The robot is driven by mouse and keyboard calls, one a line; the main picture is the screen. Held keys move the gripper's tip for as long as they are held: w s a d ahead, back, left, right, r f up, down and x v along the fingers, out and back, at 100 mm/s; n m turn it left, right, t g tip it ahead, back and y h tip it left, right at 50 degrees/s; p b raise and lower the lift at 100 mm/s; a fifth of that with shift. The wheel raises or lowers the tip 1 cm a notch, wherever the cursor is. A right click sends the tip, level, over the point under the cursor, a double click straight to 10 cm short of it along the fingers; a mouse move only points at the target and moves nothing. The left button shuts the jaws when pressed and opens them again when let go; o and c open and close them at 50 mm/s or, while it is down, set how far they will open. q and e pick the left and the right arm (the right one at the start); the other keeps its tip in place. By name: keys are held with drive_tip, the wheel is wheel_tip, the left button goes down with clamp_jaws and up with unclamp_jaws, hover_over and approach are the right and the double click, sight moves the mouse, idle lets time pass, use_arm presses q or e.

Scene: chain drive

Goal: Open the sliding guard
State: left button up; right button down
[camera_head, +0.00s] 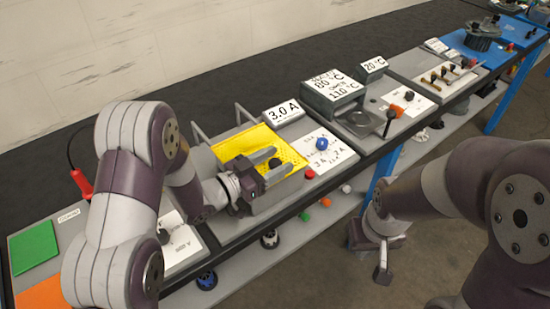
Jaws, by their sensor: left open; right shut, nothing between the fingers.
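The sliding guard (229,147) is a yellow perforated panel on a grey unit, left of the middle of the bench. A black knob (274,163) shows near its right side. My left gripper (279,162) is open over the guard, with one finger on each side of the knob in the picture. I cannot tell whether the fingers touch it. The hand hides the lower left part of the guard. My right gripper (382,272) is shut and empty, low in front of the bench and away from the guard.
A sign reading 3.0 A (284,111) stands behind the guard unit. A blue knob (322,144) and a red button (310,173) are to its right. A grey heater-like box (333,92) stands further right. A green plate (35,247) lies at far left.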

sight(240, 136)
use_arm(q)
drive_tip(key=shift+w+d, duration=0.15)
